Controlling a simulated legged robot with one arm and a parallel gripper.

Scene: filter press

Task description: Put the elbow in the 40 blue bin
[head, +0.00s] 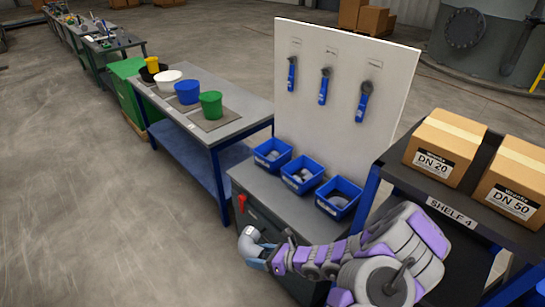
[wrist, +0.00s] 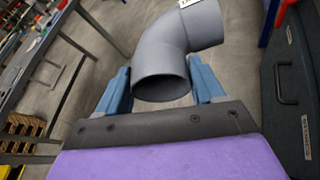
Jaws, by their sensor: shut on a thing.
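The grey pipe elbow (wrist: 168,60) is held between the two blue fingers of my gripper (wrist: 163,85) in the wrist view. It has a white label at its far end. In the head view the elbow (head: 249,241) is at the end of my arm, left of the grey cabinet and above the floor. My gripper (head: 257,258) is shut on it. Three blue bins stand in a row on the cabinet top: left bin (head: 262,163), middle bin (head: 292,188), right bin (head: 330,209). Grey parts lie inside them. I cannot read the numbers on their labels.
A white tool board (head: 340,75) with three blue-handled tools rises behind the bins. A table (head: 243,122) at left holds several coloured buckets. Shelf 4 (head: 455,210), with cardboard boxes, stands at right. A red handle (head: 241,203) is on the cabinet. The floor at left is clear.

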